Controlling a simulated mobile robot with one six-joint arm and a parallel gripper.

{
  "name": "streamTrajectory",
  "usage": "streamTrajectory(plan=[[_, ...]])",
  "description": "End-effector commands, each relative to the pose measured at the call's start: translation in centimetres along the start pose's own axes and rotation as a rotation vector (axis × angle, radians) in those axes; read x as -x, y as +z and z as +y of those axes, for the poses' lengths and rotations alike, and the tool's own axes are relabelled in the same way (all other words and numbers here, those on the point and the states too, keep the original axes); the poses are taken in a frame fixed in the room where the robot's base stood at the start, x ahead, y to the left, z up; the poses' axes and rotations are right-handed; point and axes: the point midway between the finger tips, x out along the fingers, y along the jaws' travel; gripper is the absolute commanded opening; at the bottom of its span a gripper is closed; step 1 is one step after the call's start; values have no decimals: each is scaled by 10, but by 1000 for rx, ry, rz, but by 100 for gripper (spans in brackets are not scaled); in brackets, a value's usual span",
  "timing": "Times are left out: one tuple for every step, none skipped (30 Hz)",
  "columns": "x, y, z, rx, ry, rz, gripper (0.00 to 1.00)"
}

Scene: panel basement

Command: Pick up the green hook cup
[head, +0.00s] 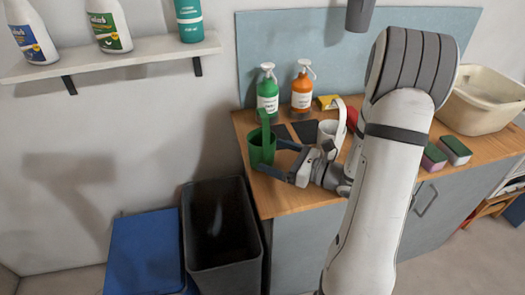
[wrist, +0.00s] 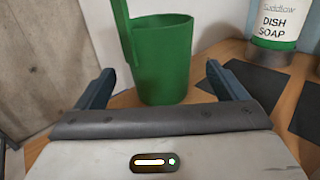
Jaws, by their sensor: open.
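The green hook cup (head: 261,149) stands upright on the wooden counter near its left front corner, with its tall hook handle rising at the back in the head view. In the wrist view the cup (wrist: 163,62) is straight ahead, its handle on the left side. My gripper (head: 267,155) is open and low over the counter, to the right of the cup. In the wrist view my gripper's fingers (wrist: 158,73) stand on either side of the cup, with a gap on each side. How far the cup reaches between them is hard to tell.
A green dish soap bottle (head: 267,92) and an orange bottle (head: 302,91) stand behind. A white hook cup (head: 327,130) is behind my gripper. Sponges (head: 454,150) and a cream basin (head: 484,101) are right. A dark bin (head: 253,235) stands below the counter's left edge.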

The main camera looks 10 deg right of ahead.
Motion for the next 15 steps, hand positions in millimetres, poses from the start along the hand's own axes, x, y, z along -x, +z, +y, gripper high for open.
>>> streamTrajectory(plan=[[-6,0,1,-1,4,0,92],[-8,0,1,-1,2,0,92],[-10,0,0,-1,1,0,92],[-11,0,0,-1,1,0,92],[-12,0,0,-1,0,0,92],[-14,0,0,-1,0,0,92],[-17,1,0,-1,0,0,92],[-20,1,0,-1,0,0,92],[-25,1,0,-1,2,0,92],[-29,1,0,0,2,0,92],[-34,1,0,0,2,0,92],[-40,1,1,0,3,1,92],[-44,1,0,0,2,1,92],[-48,1,0,0,2,1,92],[-53,1,0,0,1,0,92]])
